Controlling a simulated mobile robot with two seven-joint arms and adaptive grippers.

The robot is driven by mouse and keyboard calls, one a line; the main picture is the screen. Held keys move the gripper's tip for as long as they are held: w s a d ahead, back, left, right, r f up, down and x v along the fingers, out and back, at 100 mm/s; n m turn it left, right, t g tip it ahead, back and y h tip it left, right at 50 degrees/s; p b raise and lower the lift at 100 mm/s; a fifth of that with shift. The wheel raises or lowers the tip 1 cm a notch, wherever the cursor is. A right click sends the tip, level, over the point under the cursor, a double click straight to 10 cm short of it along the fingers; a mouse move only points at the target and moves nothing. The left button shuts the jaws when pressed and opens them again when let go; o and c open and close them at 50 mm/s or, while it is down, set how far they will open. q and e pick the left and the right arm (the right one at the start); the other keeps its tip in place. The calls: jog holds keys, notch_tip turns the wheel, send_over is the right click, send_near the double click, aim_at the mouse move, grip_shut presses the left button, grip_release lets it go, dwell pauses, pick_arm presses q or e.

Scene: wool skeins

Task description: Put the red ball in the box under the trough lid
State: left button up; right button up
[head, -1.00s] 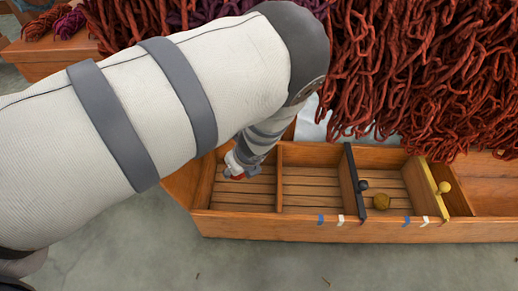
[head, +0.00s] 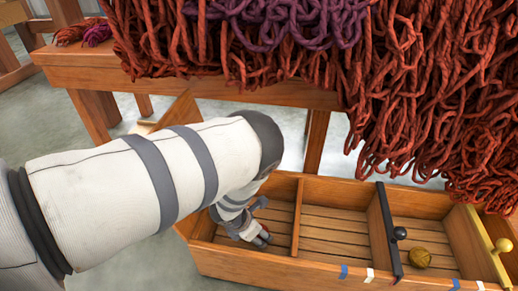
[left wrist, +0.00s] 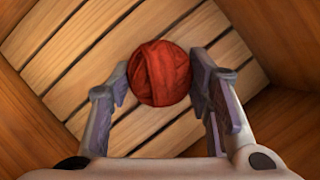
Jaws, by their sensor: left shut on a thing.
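The red wool ball (left wrist: 160,73) is between the two fingers of my left gripper (left wrist: 161,80) in the left wrist view, with slatted floor beyond it. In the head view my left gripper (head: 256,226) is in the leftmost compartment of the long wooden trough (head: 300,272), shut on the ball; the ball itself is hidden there. A black divider (head: 388,228) with a black knob and a yellow divider (head: 488,243) with a yellow knob cross the trough. I cannot make out a lid or the box for certain. My right gripper is not in view.
The compartment left of the black divider is empty. A wooden table (head: 120,72) behind carries hanging red and purple wool. A slanted wooden panel (head: 178,116) shows behind my arm.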

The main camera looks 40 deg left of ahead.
pick_arm(q)
jog(key=shift+f, duration=0.5)
jog(key=shift+r, duration=0.1)
jog(key=shift+c, duration=0.5)
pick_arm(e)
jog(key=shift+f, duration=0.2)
pick_arm(q)
jog(key=o, duration=1.2)
jog(key=p+v, duration=0.7)
jog(key=v, duration=0.5)
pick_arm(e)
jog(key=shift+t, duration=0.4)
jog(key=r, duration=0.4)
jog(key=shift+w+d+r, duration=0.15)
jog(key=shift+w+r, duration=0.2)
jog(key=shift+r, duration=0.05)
